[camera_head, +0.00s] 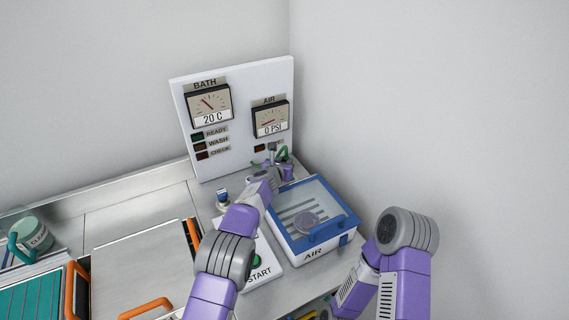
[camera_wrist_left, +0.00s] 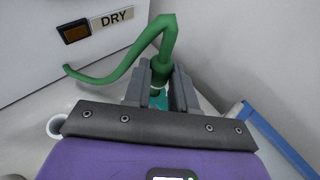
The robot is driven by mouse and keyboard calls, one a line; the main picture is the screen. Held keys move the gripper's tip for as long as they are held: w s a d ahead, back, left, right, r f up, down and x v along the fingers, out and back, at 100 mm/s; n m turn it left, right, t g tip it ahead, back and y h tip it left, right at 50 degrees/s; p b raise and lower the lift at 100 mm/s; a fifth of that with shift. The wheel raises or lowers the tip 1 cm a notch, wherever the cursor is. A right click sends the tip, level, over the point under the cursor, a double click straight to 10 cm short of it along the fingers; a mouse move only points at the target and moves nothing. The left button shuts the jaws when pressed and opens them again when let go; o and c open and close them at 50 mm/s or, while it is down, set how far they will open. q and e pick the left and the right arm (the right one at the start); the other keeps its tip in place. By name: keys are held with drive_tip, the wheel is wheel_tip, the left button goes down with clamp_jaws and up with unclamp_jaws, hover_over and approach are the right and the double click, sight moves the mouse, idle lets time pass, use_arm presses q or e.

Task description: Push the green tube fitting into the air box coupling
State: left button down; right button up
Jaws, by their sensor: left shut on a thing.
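The green tube fitting (camera_wrist_left: 160,72) stands upright between the two grey fingers of my left gripper (camera_wrist_left: 160,92), which is shut on it. Its green tube (camera_wrist_left: 112,76) bends over at the top and trails down to the left. In the head view my left gripper (camera_head: 279,170) is behind the air box (camera_head: 316,247), near its back left corner, with the green tube (camera_head: 283,152) above it. The air box is blue and white with a clear lid. I cannot make out its coupling; the gripper hides that area.
A white gauge panel (camera_head: 236,165) stands behind the gripper; its AIR gauge (camera_head: 270,119) reads 0 PSI. A START button plate (camera_head: 263,285) lies left of the air box. A small blue-topped container (camera_head: 222,196) stands left of my left arm. My right forearm is at the lower right.

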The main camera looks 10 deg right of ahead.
use_arm(q)
drive_tip(key=shift+f+b, duration=0.95)
drive_tip(key=shift+b, duration=0.05)
idle(0.6)
drive_tip(key=c, duration=0.8)
unclamp_jaws()
drive_tip(key=shift+f, duration=0.15)
drive_tip(key=shift+c, duration=0.2)
drive_tip(key=shift+s+f, duration=0.1)
drive_tip(key=shift+s, duration=0.1)
drive_tip(key=shift+s+a+b, duration=0.1)
drive_tip(key=shift+s+b, duration=0.05)
drive_tip(key=shift+b, duration=0.45)
drive_tip(key=r+b+v, duration=0.1)
drive_tip(key=b+v, duration=0.2)
drive_tip(key=v, duration=0.4)
